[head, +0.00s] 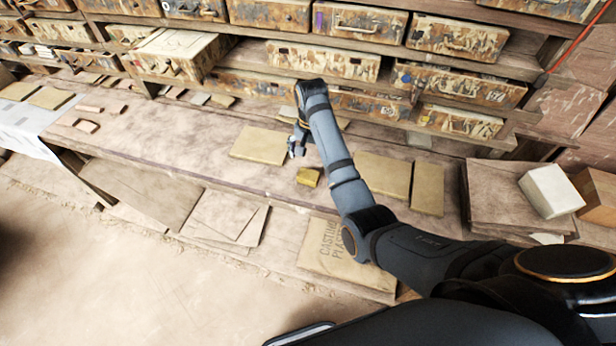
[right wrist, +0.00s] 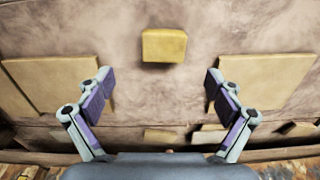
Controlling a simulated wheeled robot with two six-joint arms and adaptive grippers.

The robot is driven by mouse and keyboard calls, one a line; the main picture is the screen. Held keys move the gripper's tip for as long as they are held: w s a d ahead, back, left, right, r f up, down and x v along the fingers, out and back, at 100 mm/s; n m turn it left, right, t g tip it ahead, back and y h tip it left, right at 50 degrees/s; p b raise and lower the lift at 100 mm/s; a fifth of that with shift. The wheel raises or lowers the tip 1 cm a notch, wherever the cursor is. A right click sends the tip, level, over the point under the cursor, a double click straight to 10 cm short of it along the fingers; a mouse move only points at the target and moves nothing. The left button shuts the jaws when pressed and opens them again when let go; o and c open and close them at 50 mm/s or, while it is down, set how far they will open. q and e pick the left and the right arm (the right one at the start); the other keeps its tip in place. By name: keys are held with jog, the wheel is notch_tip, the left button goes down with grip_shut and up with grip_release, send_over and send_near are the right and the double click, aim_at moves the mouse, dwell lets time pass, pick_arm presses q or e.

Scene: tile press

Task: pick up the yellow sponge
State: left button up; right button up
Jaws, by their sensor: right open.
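The yellow sponge (head: 308,177) is a small yellow block on the long wooden bench, near its front edge. In the right wrist view the sponge (right wrist: 164,46) lies ahead of and between the fingers, apart from them. My right gripper (head: 297,146) is just behind and left of the sponge in the head view, above the bench. Its fingers (right wrist: 157,88) are spread open with nothing between them. My left gripper is not in view.
Flat tan tiles lie on both sides of the sponge, one to the left (head: 259,146) and one to the right (head: 383,175). Shelves of worn drawers (head: 323,61) stand behind the bench. A white block (head: 551,190) sits at the right. The bench around the sponge is clear.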

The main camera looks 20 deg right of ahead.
jog(key=r, duration=0.1)
jog(key=p, duration=0.1)
send_over(309, 174)
notch_tip(309, 174, down, 5)
jog(key=shift+w+a+f, duration=0.1)
jog(key=shift+f, duration=0.1)
jog(key=f+p, duration=0.1)
jog(key=f, duration=0.3)
jog(key=shift+s+p, duration=0.2)
jog(key=shift+p, duration=0.2)
jog(key=shift+w+f, duration=0.1)
jog(key=shift+f, duration=0.35)
jog(key=c, duration=1)
